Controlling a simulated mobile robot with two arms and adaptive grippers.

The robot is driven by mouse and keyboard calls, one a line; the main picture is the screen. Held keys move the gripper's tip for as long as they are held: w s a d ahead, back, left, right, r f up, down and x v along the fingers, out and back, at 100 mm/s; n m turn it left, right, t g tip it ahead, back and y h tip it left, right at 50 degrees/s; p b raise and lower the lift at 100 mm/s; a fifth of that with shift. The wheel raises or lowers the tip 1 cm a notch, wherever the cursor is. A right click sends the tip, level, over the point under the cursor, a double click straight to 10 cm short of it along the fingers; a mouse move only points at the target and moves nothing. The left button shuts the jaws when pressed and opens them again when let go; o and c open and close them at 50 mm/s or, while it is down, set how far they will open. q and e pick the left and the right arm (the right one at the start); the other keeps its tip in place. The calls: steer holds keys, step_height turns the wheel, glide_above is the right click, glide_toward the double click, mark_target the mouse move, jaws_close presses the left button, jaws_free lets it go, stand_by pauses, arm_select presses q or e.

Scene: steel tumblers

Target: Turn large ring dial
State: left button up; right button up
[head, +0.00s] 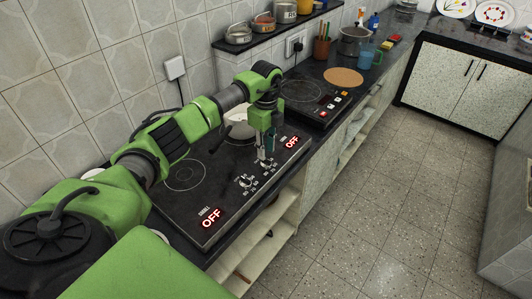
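A black cooktop (222,172) lies on the counter, with two small dials on its front strip. The nearer dial (245,181) is uncovered. My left gripper (262,157) points down over the farther dial (267,164), and its fingertips are at or just above it. I cannot tell whether they touch it, or whether the fingers are open or shut. Red "OFF" displays light up at the near end (211,217) and the far end (292,142) of the strip. My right gripper is not in view.
A pale pot (239,125) stands on the cooktop's rear, partly behind my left arm. A second black hob (312,96) lies beyond it, with a round cork mat (343,76) farther on. A shelf (273,34) with steel containers hangs above. The tiled floor (370,200) is clear.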

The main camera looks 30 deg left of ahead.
mark_target(266, 160)
arm_select(q)
steer(key=shift+f, duration=1.9)
jaws_close()
steer(key=shift+m, duration=0.3)
